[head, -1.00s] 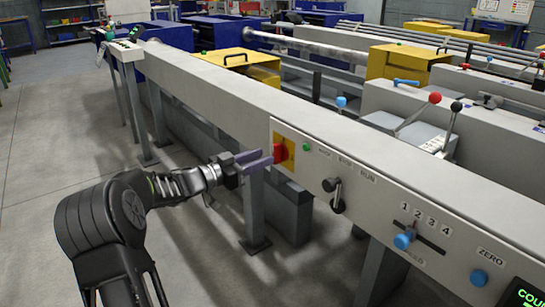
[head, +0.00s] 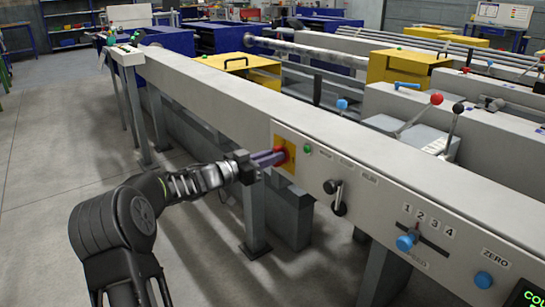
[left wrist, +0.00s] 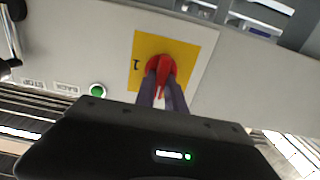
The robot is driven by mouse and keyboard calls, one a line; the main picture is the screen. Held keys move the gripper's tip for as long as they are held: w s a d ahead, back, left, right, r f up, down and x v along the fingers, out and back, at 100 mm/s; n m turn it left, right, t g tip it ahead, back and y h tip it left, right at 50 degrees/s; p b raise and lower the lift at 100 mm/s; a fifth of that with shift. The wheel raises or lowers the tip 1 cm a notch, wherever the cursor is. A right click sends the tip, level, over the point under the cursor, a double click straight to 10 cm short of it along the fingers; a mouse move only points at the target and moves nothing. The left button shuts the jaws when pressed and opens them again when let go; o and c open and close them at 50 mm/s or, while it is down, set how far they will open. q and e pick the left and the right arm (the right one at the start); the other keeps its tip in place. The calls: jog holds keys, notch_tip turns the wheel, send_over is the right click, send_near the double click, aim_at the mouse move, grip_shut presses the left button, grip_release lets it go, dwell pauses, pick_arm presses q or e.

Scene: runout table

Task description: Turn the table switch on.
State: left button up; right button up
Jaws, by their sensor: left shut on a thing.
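The table switch is a red rotary knob (head: 281,154) on a yellow plate (head: 288,166) on the front panel of the long grey table. In the left wrist view the red knob (left wrist: 160,67) sits in the middle of the yellow plate (left wrist: 192,50), with a "1" mark on the plate's left. My left gripper (head: 272,157) is at the knob, its purple fingers shut on the knob's red grip, as the left wrist view (left wrist: 163,90) also shows. The fingers hide part of the knob. My right gripper is in neither view.
A green button (head: 308,148) is just right of the plate. A black lever (head: 337,196), a blue slider knob (head: 405,243) and a blue zero button (head: 484,280) follow along the panel. The floor (head: 60,190) at left is clear.

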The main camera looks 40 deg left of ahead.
pick_arm(q)
grip_shut()
jog(key=shift+m, duration=0.3)
jog(key=shift+s+d+f+m+b, duration=0.15)
jog(key=shift+m+b, duration=0.95)
jog(key=shift+m, duration=1.8)
jog(key=shift+w+d+f+m+b, duration=0.15)
jog(key=shift+m+b, duration=0.95)
jog(key=shift+m, duration=1.8)
jog(key=shift+s+d+f+m+b, duration=0.15)
jog(key=shift+m+b, duration=0.95)
jog(key=shift+m, duration=1.8)
jog(key=o, duration=0.7)
grip_release()
jog(key=shift+c, duration=0.2)
